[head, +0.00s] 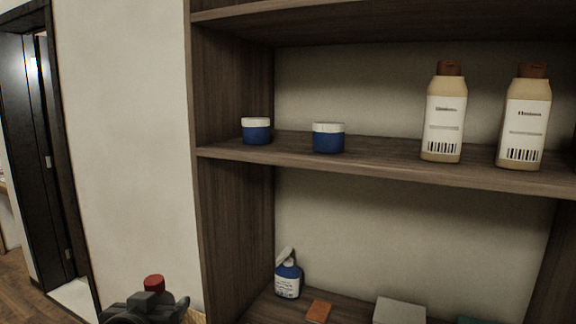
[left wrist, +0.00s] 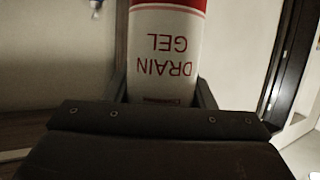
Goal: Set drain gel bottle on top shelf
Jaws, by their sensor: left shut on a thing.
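The drain gel bottle shows in the left wrist view (left wrist: 165,55) as a white body with red lettering, upside down in that picture, and a red band. In the head view only its red cap (head: 154,282) shows, at the bottom left. My left gripper (head: 150,304) is shut on the bottle, its fingers on either side of it. The bottle is in front of the wall, left of the shelf unit and low in the view. The highest shelf board in view (head: 235,10) is cut by the top edge; what lies on it is hidden. My right gripper is out of view.
The middle shelf (head: 375,165) holds two blue jars (head: 256,131) (head: 328,138) and two tan bottles (head: 444,115) (head: 524,118). Below are a blue spray bottle (head: 288,279), an orange block (head: 318,311) and a grey box (head: 399,311). The unit's left side panel (head: 197,180) is an edge near the gripper.

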